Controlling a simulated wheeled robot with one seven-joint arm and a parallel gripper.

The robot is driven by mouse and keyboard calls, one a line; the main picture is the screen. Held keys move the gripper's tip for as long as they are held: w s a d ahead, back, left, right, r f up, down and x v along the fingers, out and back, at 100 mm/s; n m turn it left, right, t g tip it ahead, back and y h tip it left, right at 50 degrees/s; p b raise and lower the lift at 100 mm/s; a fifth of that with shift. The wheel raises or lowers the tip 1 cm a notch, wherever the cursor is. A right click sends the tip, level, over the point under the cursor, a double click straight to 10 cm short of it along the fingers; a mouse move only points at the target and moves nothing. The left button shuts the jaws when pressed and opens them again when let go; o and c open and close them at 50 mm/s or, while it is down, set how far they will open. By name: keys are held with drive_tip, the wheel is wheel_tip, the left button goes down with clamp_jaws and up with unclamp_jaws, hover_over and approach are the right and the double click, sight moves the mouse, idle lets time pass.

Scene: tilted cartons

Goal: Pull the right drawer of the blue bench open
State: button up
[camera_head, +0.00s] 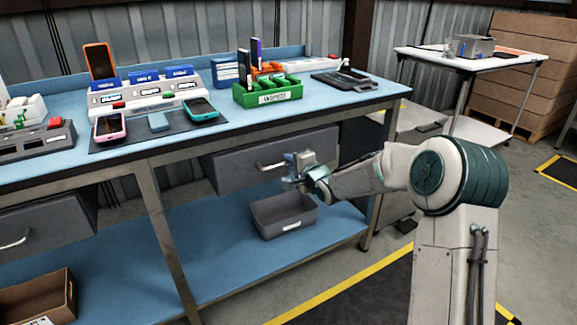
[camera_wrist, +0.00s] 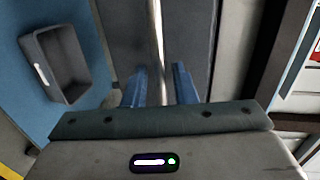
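The right drawer (camera_head: 232,172) of the blue bench (camera_head: 250,118) is a dark grey box under the worktop, with a pale bar handle (camera_head: 264,166) on its front. My gripper (camera_head: 290,173) is at the right part of this handle. In the wrist view the handle (camera_wrist: 157,40) runs as a light bar down between the two blue fingers of my gripper (camera_wrist: 160,86). The fingers stand apart, with visible gaps on both sides of the bar. The drawer front (camera_wrist: 190,40) fills the view behind them. The drawer looks closed or nearly so.
A grey bin (camera_head: 284,218) stands on the lower shelf (camera_head: 225,265) below the drawer; it also shows in the wrist view (camera_wrist: 62,62). A left drawer (camera_head: 45,228) and a cardboard box (camera_head: 40,300) are at the left. A bench leg (camera_head: 165,240) stands between the drawers.

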drive_tip(key=shift+w+a+f, duration=0.15)
drive_tip(key=shift+w+a, duration=0.2)
drive_tip(key=shift+w, duration=0.15)
clamp_jaws()
drive_tip(key=shift+s, duration=0.1)
